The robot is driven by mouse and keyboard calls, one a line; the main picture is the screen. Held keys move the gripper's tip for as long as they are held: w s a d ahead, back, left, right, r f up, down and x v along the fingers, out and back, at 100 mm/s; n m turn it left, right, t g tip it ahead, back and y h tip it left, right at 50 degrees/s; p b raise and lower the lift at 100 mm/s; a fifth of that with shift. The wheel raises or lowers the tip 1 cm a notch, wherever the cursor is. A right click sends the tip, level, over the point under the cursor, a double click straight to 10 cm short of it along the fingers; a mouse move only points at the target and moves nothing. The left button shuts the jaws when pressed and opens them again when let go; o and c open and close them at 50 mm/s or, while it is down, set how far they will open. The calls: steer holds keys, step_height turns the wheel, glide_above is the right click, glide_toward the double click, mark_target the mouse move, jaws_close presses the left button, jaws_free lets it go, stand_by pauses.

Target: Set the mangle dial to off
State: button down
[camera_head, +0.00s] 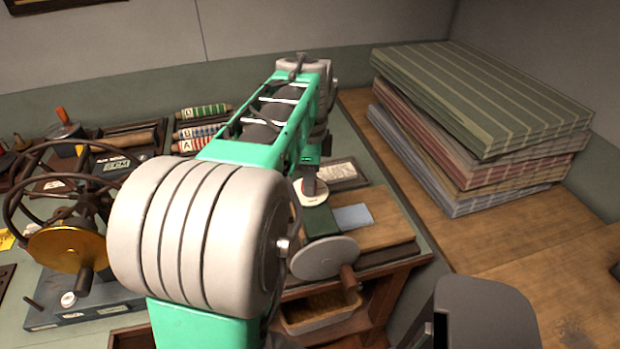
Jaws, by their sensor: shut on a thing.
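A white round dial (313,197) shows on the machine just right of my green arm, and I take it to be the mangle dial. My gripper (309,183) points down at it from above and is shut on its knob. The fingers are small and partly hidden by my arm, and so are the dial's marks, so I cannot read its setting. A grey disc with a wooden handle (348,278) is on the front of the wooden machine (385,232).
A stack of folded striped cloths (480,110) stands on the wooden counter at the right. At the left are a brass wheel (68,248), dark hand wheels, a black box (110,165) and striped rolls (205,112). A wooden tray (322,311) sits below the machine.

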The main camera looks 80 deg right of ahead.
steer(key=n, duration=0.3)
steer(key=shift+n, duration=0.4)
steer(key=n+p, duration=0.1)
steer(key=n, duration=0.2)
steer(key=shift+d+n, duration=0.1)
steer(key=shift+n, duration=0.2)
steer(key=n, duration=0.3)
steer(key=shift+n, duration=0.3)
steer(key=n, duration=0.3)
steer(key=shift+n+y, duration=0.3)
steer(key=n, duration=0.3)
steer(key=shift+w+d+n, duration=0.1)
steer(key=shift+n, duration=0.2)
steer(key=n+b, duration=0.1)
steer(key=n, duration=0.2)
steer(key=shift+f+n, duration=0.1)
steer(key=shift+n, duration=0.3)
steer(key=n+b, duration=0.2)
steer(key=n, duration=0.2)
steer(key=shift+w+f+b, duration=0.1)
steer(key=shift+b, duration=0.3)
steer(key=shift+n+y+b, duration=0.3)
steer(key=shift+n+b, duration=0.6)
steer(key=shift+n, duration=0.5)
steer(key=shift+r, duration=0.2)
